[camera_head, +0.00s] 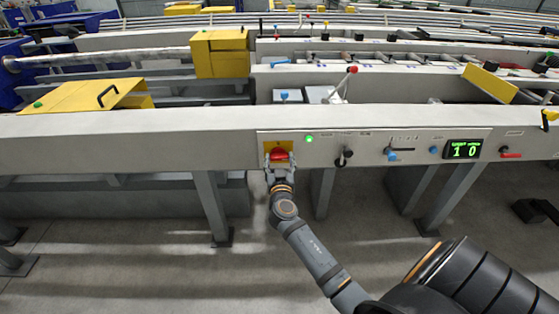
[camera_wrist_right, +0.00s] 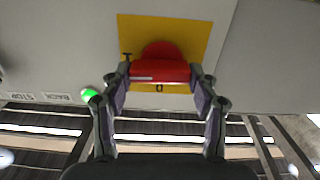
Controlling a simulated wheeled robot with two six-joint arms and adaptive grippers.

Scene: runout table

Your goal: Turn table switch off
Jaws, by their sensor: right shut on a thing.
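The table switch is a red rotary knob (camera_head: 279,155) on a yellow plate (camera_head: 268,147) at the left end of the control panel. In the right wrist view the red knob (camera_wrist_right: 160,70) sits between my fingertips, its handle lying crosswise, with the yellow plate (camera_wrist_right: 135,32) behind it and a "0" mark printed on the plate. My right gripper (camera_head: 280,169) is shut on the knob; it also shows in the right wrist view (camera_wrist_right: 160,78). My left gripper is not in view. A green lamp (camera_head: 309,139) beside the plate is lit.
The panel (camera_head: 480,136) also carries a black lever (camera_head: 344,157), blue knobs (camera_head: 392,155), a lit green display (camera_head: 463,149) and a red handle (camera_head: 511,155). The grey table beam (camera_head: 120,138) runs across above steel legs (camera_head: 212,205). The floor in front is open.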

